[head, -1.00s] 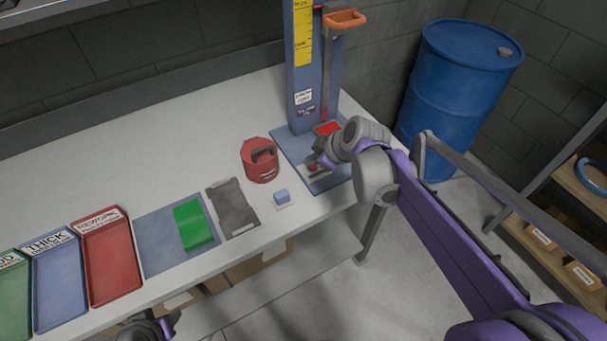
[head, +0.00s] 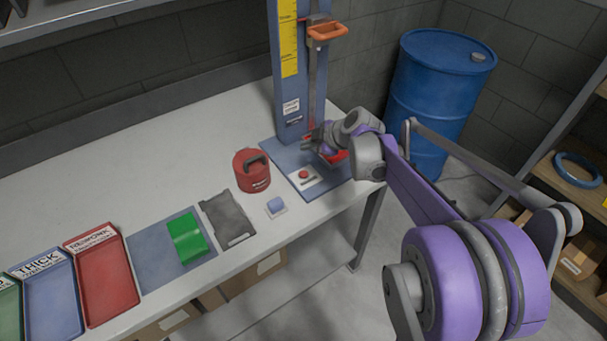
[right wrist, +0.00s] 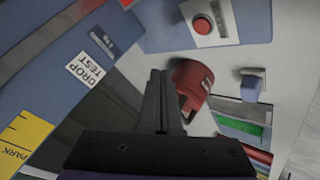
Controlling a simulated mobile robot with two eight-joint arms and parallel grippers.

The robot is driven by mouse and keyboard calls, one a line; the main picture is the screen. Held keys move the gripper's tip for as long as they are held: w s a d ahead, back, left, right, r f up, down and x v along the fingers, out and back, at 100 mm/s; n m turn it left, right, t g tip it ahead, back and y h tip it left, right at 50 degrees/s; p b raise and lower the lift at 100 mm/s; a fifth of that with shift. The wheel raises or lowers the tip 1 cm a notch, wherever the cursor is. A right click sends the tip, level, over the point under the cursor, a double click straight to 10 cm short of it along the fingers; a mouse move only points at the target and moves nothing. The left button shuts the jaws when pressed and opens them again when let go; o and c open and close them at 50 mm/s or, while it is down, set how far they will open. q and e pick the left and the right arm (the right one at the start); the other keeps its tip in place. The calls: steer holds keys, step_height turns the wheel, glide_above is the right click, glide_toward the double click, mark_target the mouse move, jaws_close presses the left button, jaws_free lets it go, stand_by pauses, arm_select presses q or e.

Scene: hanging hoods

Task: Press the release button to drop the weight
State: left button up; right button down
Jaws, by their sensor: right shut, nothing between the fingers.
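The red release button (head: 304,174) sits on a pale plate on the blue base of the drop tester; it also shows in the right wrist view (right wrist: 202,25). My right gripper (head: 314,138) is beyond the button, near the foot of the tower, apart from the button. Its fingers are together and empty in the right wrist view (right wrist: 160,75). The tower (head: 290,95) carries a yellow scale and an orange handle (head: 327,31) high up. A red piece (head: 336,157) shows partly behind my right gripper; I cannot tell what it is. My left gripper is out of view.
A red can with a black handle (head: 252,171), a small blue block (head: 275,204), a dark plate (head: 228,218) and a green piece (head: 187,237) lie on the bench. Trays stand at left. A blue drum (head: 440,95) stands behind my right arm.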

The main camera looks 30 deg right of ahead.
steer(key=b, duration=0.5)
glide_above(307, 175)
step_height(307, 175, down, 7)
steer(key=shift+s+r, duration=0.1)
steer(key=shift+f, duration=0.75)
steer(key=shift+f, duration=0.1)
stand_by(0.9)
steer(key=shift+f, duration=0.3)
steer(key=shift+f+b, duration=0.4)
steer(key=shift+b, duration=0.05)
stand_by(0.5)
steer(key=shift+r, duration=0.1)
steer(key=shift+r+p, duration=0.75)
